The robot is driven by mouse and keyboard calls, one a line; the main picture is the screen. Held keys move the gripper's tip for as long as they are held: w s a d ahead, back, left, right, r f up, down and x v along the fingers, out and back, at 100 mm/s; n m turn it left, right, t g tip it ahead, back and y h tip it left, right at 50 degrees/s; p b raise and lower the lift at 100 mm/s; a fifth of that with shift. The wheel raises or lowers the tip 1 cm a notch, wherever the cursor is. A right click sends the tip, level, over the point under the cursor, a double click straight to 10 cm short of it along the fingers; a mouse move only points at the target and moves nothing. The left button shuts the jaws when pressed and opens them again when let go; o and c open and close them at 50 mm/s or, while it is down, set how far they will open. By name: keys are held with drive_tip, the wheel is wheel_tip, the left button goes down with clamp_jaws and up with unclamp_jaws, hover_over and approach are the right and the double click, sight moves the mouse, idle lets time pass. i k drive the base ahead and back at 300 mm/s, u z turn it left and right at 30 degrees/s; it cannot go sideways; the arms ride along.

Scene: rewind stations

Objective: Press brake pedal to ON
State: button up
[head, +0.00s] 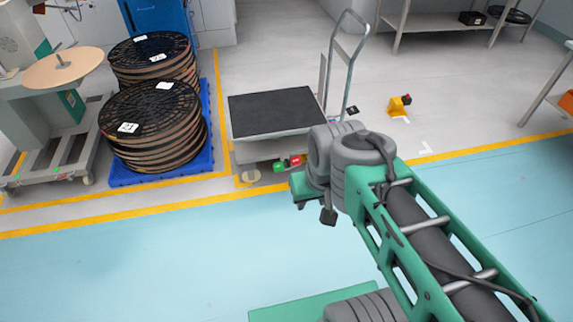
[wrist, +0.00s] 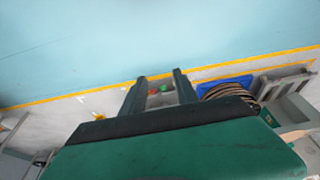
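A grey cart (head: 277,148) with a black top mat and an upright handle stands just behind the yellow floor line. Low on its near side are a green pedal (head: 278,167) and a red pedal (head: 295,160). Which one is ON cannot be read. My gripper (head: 298,190) is near the red pedal in the picture, and part of the cart's near right side is hidden by my arm. In the wrist view my gripper (wrist: 159,76) has its two fingers apart with nothing between them. The red pedal (wrist: 153,91) and green pedal (wrist: 163,88) show small, beyond the fingers.
Stacked cable reels (head: 150,120) stand on a blue pallet (head: 165,178) left of the cart. A yellow floor device (head: 396,106) sits behind at the right. A bench (head: 440,22) stands at the back. The blue floor (head: 130,265) in front is clear.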

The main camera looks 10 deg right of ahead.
sight(281, 167)
drive_tip(key=z, duration=1.2)
drive_tip(key=i, duration=2.25)
drive_tip(key=u, duration=3.9)
